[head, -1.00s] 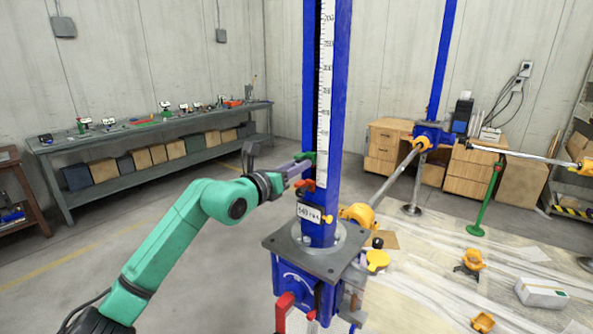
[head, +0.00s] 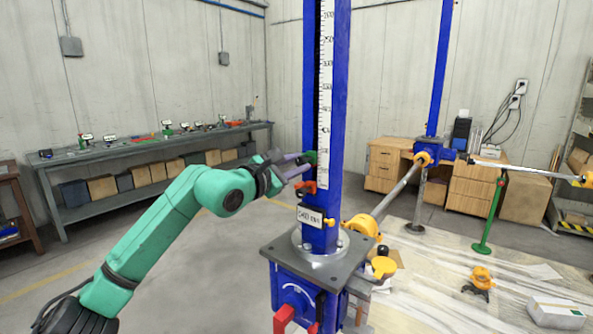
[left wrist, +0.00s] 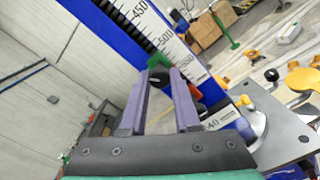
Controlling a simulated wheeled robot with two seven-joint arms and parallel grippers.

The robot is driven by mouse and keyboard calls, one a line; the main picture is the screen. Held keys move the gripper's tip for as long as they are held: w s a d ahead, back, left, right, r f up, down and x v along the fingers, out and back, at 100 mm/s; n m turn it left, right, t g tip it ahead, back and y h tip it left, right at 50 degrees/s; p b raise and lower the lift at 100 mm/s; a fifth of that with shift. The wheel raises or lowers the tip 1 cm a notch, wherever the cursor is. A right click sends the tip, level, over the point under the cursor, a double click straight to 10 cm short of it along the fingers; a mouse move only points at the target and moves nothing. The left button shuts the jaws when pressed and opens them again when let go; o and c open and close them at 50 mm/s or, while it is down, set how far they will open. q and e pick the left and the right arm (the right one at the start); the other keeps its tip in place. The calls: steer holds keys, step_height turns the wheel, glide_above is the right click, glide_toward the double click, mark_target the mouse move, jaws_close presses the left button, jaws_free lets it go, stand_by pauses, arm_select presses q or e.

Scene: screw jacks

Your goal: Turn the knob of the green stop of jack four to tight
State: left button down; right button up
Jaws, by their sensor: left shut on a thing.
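The blue jack column (head: 340,120) with its white scale (head: 325,90) stands upright in the middle of the head view. The small green stop (head: 311,157) sits on the column, just above a red-orange stop (head: 304,187). My left gripper (head: 298,168) reaches the green stop from the left. In the left wrist view, the purple fingers of my left gripper (left wrist: 158,88) are shut on a dark knob (left wrist: 158,74) in front of the green stop (left wrist: 159,60). The fingers partly hide the knob. My right gripper is not in view.
A yellow-orange part (head: 361,228) and shaft run right to another jack (head: 433,152). A workbench (head: 150,150) stands along the left wall.

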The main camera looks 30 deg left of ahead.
arm_select(q)
steer(key=m, duration=0.3)
steer(key=shift+m+b, duration=0.3)
steer(key=shift+m, duration=0.1)
steer(key=m, duration=0.3)
steer(key=shift+m, duration=0.3)
steer(key=m, duration=0.3)
steer(key=shift+m, duration=0.4)
steer(key=m, duration=0.3)
steer(key=shift+r, duration=0.1)
steer(key=m+p, duration=0.1)
steer(key=m, duration=0.5)
steer(key=shift+p, duration=0.3)
steer(key=m+p, duration=0.1)
steer(key=m, duration=0.3)
steer(key=shift+m, duration=0.3)
steer(key=c, duration=0.6)
jaws_free()
